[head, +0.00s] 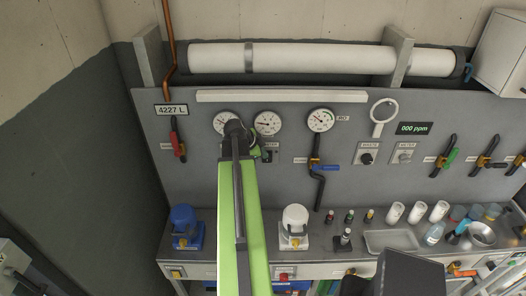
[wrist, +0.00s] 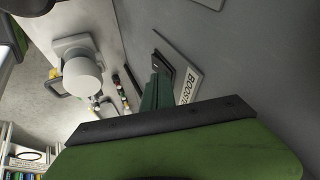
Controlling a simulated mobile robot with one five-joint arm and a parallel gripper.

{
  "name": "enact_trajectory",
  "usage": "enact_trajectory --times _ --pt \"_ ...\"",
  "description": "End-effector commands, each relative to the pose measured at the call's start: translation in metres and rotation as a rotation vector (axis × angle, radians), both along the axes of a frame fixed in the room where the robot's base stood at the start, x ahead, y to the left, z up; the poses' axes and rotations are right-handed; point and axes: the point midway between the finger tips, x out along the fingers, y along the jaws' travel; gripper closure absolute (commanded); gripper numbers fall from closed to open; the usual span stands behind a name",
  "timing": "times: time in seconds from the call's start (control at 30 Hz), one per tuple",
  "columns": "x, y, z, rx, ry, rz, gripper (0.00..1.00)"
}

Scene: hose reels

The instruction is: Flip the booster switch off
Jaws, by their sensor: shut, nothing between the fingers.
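The booster switch plate (head: 273,145) is on the grey wall panel below the middle gauge, largely hidden behind my arm in the head view. In the wrist view, a pale plate lettered "BOOST" (wrist: 185,86) shows beside my fingers, its end cut off by my gripper body. My gripper (head: 259,153) is up at the panel, right by this plate. Its narrow dark green fingers (wrist: 157,82) are shut with nothing between them. The switch lever is hidden, so I cannot tell its position or whether my fingers touch it.
Gauges (head: 320,120) sit above, and a blue-handled valve (head: 326,167) is to the right. Two more switches (head: 367,155) are farther right. Below, a counter holds a white-topped pump (head: 295,218), a blue one (head: 184,219) and small bottles (head: 349,216).

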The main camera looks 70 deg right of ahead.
Motion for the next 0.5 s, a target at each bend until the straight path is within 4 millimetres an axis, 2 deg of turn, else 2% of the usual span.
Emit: enact_trajectory --times 0.03,0.13,0.27,0.33,0.4,0.5 --pt "-0.001 -0.008 0.007 -0.026 0.003 0.003 1.0" --pt "-0.002 -0.001 0.008 -0.024 0.002 0.001 1.0" --pt "-0.005 0.024 0.007 -0.012 0.003 0.003 1.0" --pt "-0.006 0.042 0.006 -0.003 0.004 0.004 1.0" --pt "0.001 0.046 0.036 -0.003 0.004 0.007 1.0" --pt "0.008 0.057 0.057 -0.002 0.003 0.006 1.0"
